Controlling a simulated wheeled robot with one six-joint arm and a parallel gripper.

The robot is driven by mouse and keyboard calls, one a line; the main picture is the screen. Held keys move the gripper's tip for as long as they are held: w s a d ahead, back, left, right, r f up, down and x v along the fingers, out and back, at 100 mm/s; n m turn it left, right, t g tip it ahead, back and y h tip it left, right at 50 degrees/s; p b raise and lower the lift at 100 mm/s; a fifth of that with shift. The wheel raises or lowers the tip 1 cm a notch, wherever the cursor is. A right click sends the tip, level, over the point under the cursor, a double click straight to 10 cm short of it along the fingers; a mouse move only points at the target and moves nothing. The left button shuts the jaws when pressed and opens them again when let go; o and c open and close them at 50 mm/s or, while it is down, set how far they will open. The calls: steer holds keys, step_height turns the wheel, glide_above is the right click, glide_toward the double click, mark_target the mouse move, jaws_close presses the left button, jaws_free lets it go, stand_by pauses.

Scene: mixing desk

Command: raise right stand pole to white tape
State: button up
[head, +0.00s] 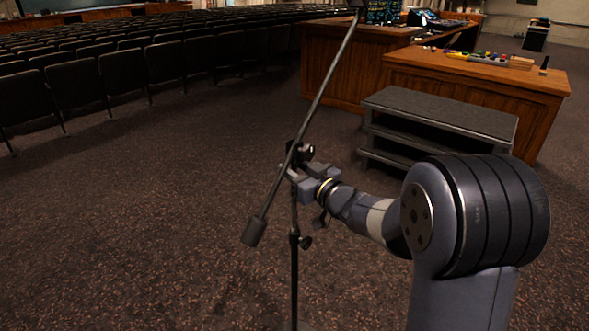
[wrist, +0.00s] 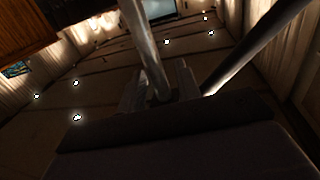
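The stand pole (head: 294,270) is a thin dark upright in the head view, with a knob (head: 305,242) on its side. A long boom (head: 325,82) slants across its top, with a dark counterweight (head: 254,232) at the low end. My gripper (head: 296,178) is at the upper pole, just below the boom joint (head: 300,153). In the wrist view a grey pole (wrist: 145,45) runs down between the two fingers of my gripper (wrist: 160,88). Whether both fingers touch it is too dark to tell. The boom (wrist: 255,45) slants at the right there. I see no white tape.
Grey steps (head: 440,112) stand right of the stand, before a wooden desk (head: 480,92) with coloured items on top. Another desk (head: 340,55) with equipment is behind. Rows of dark seats (head: 125,75) fill the far left. The carpet (head: 150,220) around the stand is clear.

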steer(key=shift+f, duration=0.1)
steer(key=v, duration=1)
steer(key=shift+s+d, duration=0.25)
steer(key=shift+s, duration=0.05)
steer(key=w+a+f+b, duration=0.2)
steer(key=w+a+f, duration=0.1)
steer(key=w+a, duration=0.4)
steer(key=shift+w, duration=0.6)
